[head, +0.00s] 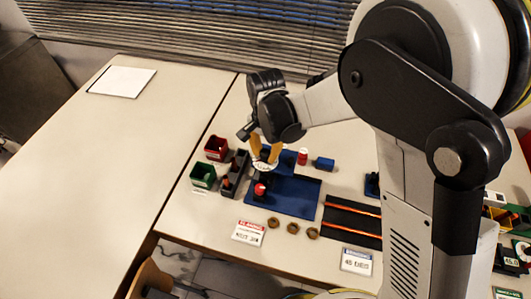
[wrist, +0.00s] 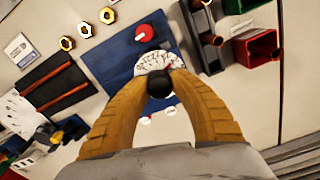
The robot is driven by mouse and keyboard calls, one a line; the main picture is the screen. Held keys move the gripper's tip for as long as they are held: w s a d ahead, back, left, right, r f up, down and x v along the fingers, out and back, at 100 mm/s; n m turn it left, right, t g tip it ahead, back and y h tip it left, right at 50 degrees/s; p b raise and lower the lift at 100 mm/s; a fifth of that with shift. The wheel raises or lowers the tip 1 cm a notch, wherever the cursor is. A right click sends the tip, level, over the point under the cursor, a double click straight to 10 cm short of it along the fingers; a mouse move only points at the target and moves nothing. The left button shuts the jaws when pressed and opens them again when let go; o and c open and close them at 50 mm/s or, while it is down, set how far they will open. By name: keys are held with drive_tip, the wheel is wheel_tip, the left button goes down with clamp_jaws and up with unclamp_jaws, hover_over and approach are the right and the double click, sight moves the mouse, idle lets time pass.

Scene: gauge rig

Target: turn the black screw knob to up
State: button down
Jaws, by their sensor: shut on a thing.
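The black screw knob (wrist: 159,84) is in the lower middle of the wrist view, between the tan fingertips of my gripper (wrist: 160,76). My gripper is shut on the knob. A white gauge dial (wrist: 152,61) with dark marks shows just beyond the fingertips. Its needle is too small to read. In the head view my gripper (head: 266,158) reaches down over the rig, and the dial (head: 265,170) shows below the fingers. The knob is hidden there. The rig stands on a blue mat (head: 297,197). A red knob (head: 260,190) is in front of the dial.
A red bin (head: 216,148) and a green bin (head: 203,175) stand left of the rig, beside a dark grey rack (head: 236,172). Several brass nuts (head: 292,228) lie in front. A black tray with orange rods (head: 352,220) lies to the right. The left table is mostly clear.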

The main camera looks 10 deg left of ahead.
drive_tip(key=n+b, duration=0.1)
drive_tip(key=n, duration=0.2)
drive_tip(key=shift+n, duration=0.4)
drive_tip(key=n, duration=0.3)
drive_tip(key=shift+n+b, duration=0.35)
drive_tip(key=shift+n, duration=0.05)
drive_tip(key=n+b, duration=0.1)
drive_tip(key=n, duration=0.9)
drive_tip(key=shift+n, duration=0.4)
drive_tip(key=n, duration=0.4)
drive_tip(key=shift+b, duration=0.35)
drive_tip(key=n, duration=0.4)
drive_tip(key=shift+n, duration=1.8)
